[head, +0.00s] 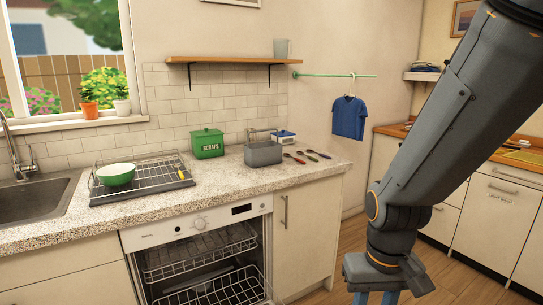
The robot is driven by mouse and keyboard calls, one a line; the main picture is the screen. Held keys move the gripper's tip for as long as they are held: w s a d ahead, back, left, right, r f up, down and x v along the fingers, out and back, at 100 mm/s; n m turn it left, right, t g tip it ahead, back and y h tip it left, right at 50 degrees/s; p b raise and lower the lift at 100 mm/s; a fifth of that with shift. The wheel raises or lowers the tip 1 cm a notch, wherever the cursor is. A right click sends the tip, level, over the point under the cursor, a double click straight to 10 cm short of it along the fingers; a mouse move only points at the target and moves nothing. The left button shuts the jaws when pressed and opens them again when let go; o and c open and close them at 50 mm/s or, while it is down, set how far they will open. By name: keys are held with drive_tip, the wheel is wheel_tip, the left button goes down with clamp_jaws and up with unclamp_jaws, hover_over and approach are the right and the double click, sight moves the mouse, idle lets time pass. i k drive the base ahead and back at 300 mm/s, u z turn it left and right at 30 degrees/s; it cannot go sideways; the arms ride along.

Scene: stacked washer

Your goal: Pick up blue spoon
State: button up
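The blue spoon (320,154) lies on the speckled countertop (225,180) near its right end. It is the rightmost of three spoons lying side by side. A green-handled spoon (308,156) is just left of it, and a red-handled spoon (295,158) is left of that. My gripper (375,298) hangs at the bottom edge of the head view, low and to the right of the counter, well apart from the spoons. Its blue finger parts are cut off by the frame edge, so the fingertips are hidden.
A grey bin (264,154) stands left of the spoons, with a blue-and-white scale (284,137) behind. A green scraps box (207,143) and a drying rack (140,180) with a green bowl (116,174) are further left. The dishwasher (205,260) below is open.

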sight(319, 154)
drive_tip(key=z, duration=0.55)
drive_tip(key=k, duration=1.25)
drive_tip(key=z, duration=0.9)
drive_tip(key=i, duration=2.75)
drive_tip(key=u, duration=0.55)
drive_tip(key=i, duration=0.9)
drive_tip(key=u, duration=1.65)
drive_tip(key=i, duration=0.8)
drive_tip(key=u, duration=0.75)
